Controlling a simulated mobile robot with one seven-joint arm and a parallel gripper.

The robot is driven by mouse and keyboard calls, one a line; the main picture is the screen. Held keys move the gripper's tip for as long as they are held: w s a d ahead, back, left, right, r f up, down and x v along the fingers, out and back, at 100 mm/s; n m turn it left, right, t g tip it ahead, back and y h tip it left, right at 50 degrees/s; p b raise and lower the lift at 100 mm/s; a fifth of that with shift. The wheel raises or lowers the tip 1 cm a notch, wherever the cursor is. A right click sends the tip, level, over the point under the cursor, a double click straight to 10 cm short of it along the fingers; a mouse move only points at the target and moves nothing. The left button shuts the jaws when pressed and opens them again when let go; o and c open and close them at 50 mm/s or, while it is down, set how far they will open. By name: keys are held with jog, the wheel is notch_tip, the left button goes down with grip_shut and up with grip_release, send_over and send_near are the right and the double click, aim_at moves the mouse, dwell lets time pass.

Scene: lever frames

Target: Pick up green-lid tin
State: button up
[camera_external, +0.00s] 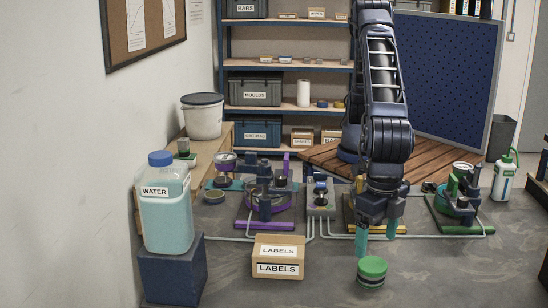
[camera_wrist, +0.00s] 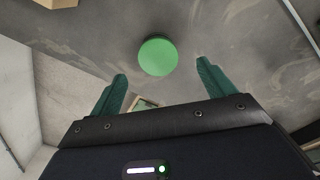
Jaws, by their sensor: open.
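The green-lid tin (camera_external: 372,271) stands upright on the grey surface at the lower middle right of the external view. Its round green lid (camera_wrist: 156,57) shows from above in the wrist view, ahead of the fingertips and between their lines. My gripper (camera_external: 376,245) is open and empty, with teal fingers pointing down. In the external view the fingers are close to the tin, above and behind it. In the wrist view the two fingers (camera_wrist: 160,72) are spread on either side, apart from the lid. I see no contact with the tin.
A cardboard box marked LABELS (camera_external: 278,257) stands left of the tin. A WATER jug (camera_external: 166,205) stands on a dark block at far left. Coloured fixtures with grey pipes (camera_external: 265,200) line the area behind. A white-and-green bottle (camera_external: 504,178) is at right. The surface around the tin is clear.

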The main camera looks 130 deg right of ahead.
aim_at(373, 264)
jog(key=shift+w+a+f, duration=0.1)
jog(key=shift+f, duration=1.8)
jog(key=shift+w+f, duration=0.1)
jog(key=shift+f, duration=1.8)
jog(key=c, duration=1.1)
jog(key=shift+r, duration=0.15)
